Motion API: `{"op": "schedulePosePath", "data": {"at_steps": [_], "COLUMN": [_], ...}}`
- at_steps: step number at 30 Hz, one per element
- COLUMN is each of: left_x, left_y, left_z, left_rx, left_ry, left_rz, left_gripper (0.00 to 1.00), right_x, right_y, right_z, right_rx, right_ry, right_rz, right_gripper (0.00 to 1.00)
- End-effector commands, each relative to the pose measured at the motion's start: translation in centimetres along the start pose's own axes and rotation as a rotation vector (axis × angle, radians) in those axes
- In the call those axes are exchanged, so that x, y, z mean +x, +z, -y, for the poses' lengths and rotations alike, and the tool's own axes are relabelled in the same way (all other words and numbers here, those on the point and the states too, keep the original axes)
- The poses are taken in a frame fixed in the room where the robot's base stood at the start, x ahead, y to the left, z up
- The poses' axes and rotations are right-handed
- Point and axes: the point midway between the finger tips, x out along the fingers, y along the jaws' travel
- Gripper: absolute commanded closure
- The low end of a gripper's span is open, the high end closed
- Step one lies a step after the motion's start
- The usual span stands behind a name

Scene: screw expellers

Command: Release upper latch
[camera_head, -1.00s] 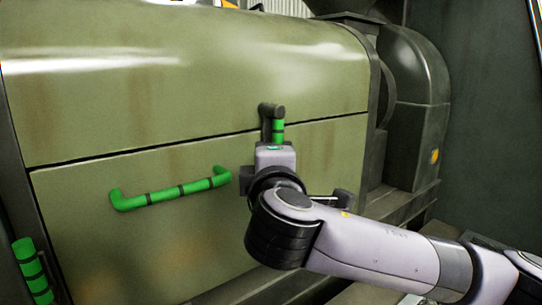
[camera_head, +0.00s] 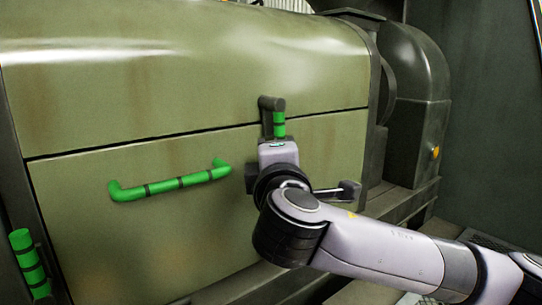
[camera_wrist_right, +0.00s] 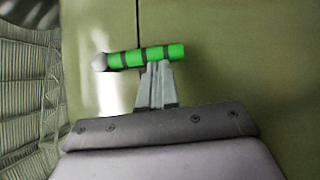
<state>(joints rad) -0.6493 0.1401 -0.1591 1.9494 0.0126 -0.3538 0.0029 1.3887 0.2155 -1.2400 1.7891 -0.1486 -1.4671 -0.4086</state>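The upper latch (camera_head: 270,103) is a dark bracket at the seam between the two olive panels. Its short green handle with dark bands (camera_head: 279,125) hangs upright below it. In the right wrist view the same green handle (camera_wrist_right: 128,58) lies across the picture with a pale round end at left. My right gripper (camera_wrist_right: 155,64) has its grey fingers close together, tips at the handle's lower edge in that view. They look shut; whether they touch the handle I cannot tell. In the head view my right wrist hides the fingers just below the handle. My left gripper is not in view.
A green bar handle (camera_head: 170,184) is fixed to the lower panel (camera_head: 150,240), left of my right wrist. Another green-banded handle (camera_head: 29,262) is at the lower left edge. A dark rounded housing (camera_head: 418,100) stands to the right of the panels.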

Motion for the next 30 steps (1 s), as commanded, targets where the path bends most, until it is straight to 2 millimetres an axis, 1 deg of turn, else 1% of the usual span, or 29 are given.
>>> {"op": "schedulePosePath", "data": {"at_steps": [8, 16, 21, 25, 30], "left_x": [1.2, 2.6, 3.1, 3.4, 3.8], "left_y": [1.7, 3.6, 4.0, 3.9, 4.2], "left_z": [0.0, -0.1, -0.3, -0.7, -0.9], "left_rx": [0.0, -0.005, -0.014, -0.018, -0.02], "left_ry": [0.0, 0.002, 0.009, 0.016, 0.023], "left_rz": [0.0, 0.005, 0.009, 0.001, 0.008], "left_gripper": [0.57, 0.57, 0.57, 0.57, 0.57], "right_x": [0.7, 1.8, 2.5, 3.0, 3.7], "right_y": [1.1, 2.8, 3.8, 4.6, 5.6], "right_z": [1.0, 1.4, 1.3, 1.0, 0.5], "right_rx": [-0.124, -0.335, -0.471, -0.574, -0.71], "right_ry": [0.082, 0.222, 0.311, 0.381, 0.47], "right_rz": [0.005, 0.006, 0.006, 0.006, 0.005], "right_gripper": [1.0, 1.0, 1.0, 1.0, 1.0]}}
